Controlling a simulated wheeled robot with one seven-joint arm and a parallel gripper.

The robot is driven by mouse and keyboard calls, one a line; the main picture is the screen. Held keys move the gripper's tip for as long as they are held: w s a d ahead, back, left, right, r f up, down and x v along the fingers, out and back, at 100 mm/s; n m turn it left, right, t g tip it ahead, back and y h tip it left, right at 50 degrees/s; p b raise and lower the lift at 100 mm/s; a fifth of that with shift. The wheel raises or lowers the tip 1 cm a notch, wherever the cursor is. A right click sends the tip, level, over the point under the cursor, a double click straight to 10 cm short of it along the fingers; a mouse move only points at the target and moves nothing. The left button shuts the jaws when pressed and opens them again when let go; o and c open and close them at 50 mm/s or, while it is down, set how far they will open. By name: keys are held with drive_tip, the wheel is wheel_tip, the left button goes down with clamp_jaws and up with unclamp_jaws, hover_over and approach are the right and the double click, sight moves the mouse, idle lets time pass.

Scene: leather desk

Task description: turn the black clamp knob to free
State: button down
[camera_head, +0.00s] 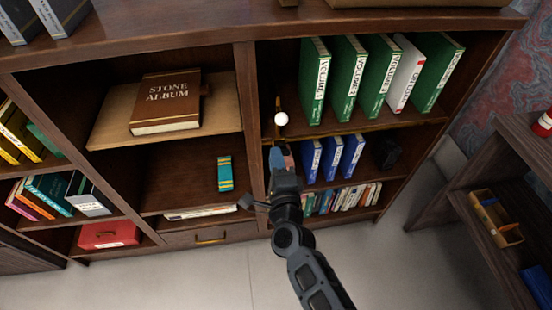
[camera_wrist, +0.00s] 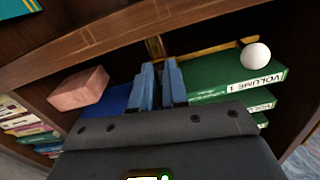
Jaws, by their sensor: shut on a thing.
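My gripper (camera_wrist: 161,68) is nearly closed, its two blue fingers reaching to a brass fitting (camera_wrist: 155,46) on the bookcase divider. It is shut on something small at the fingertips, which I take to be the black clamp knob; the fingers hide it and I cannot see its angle. A brass bar (camera_wrist: 205,55) runs from the fitting across the green volumes and ends in a white ball (camera_wrist: 256,56). In the head view the white ball (camera_head: 281,119) shows just above my gripper (camera_head: 280,158), at the front of the divider.
Green volumes (camera_head: 345,78) stand on the shelf at right, with blue books (camera_head: 330,158) below. A pinkish brick (camera_wrist: 80,90) lies left of the fingers in the wrist view. A brown album (camera_head: 165,102) lies at left. Open floor (camera_head: 400,265) lies in front.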

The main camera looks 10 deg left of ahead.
drive_tip(key=c, duration=1.1)
unclamp_jaws()
drive_tip(key=shift+c, duration=0.2)
drive_tip(key=v, duration=0.7)
drive_tip(key=shift+s+p, duration=0.35)
drive_tip(key=shift+s, duration=0.05)
drive_tip(key=shift+d, duration=0.15)
